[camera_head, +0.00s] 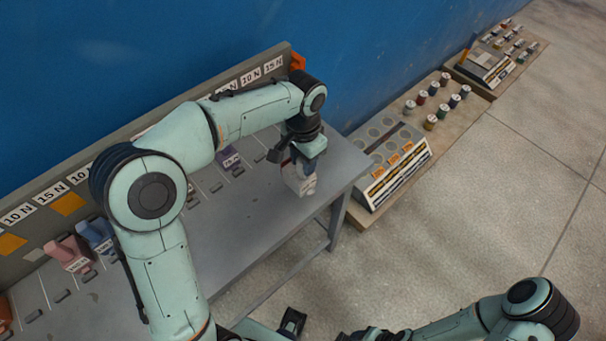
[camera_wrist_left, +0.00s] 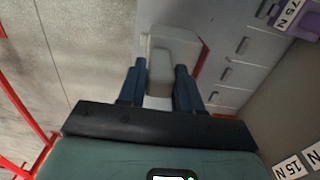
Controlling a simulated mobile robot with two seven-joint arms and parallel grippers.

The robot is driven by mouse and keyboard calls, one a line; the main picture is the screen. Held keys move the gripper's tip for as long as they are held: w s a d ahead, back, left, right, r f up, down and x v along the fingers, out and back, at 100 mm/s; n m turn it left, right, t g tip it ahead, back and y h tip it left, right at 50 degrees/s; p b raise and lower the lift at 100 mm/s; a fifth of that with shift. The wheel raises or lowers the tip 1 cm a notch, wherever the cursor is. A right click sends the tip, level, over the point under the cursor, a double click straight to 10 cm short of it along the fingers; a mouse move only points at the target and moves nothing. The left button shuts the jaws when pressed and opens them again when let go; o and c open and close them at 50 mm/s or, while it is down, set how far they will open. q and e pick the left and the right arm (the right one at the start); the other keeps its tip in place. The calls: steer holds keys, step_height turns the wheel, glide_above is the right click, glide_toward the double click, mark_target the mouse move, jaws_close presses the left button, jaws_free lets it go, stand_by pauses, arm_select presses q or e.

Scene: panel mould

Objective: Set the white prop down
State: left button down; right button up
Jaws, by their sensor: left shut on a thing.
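The white prop (camera_head: 300,180) is a small pale block with some marking on its side. It is over the right end of the grey bench (camera_head: 255,215). My left gripper (camera_head: 303,150) points down and is shut on its upper part. In the left wrist view the blue fingers of my left gripper (camera_wrist_left: 160,88) lie on both sides of the prop (camera_wrist_left: 172,42), which has a red edge beside it. I cannot tell whether its base touches the bench. My right arm shows at the lower right; a dark piece at the bottom edge may be its gripper.
A back board with force labels (camera_head: 250,75) runs along the bench's wall side. Pink (camera_head: 70,252), blue (camera_head: 97,235) and purple (camera_head: 230,158) props stand along it. The bench's front middle is bare. A rack with round holes (camera_head: 390,165) stands beyond the bench's right end.

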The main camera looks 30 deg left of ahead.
arm_select(q)
steer(key=shift+f+b, duration=0.3)
steer(key=shift+f, duration=2.35)
steer(key=shift+f, duration=0.15)
steer(key=c, duration=0.8)
jaws_free()
steer(key=shift+o, duration=0.2)
step_height(320, 180, up, 12)
steer(key=shift+r+p, duration=0.15)
steer(key=shift+p, duration=0.8)
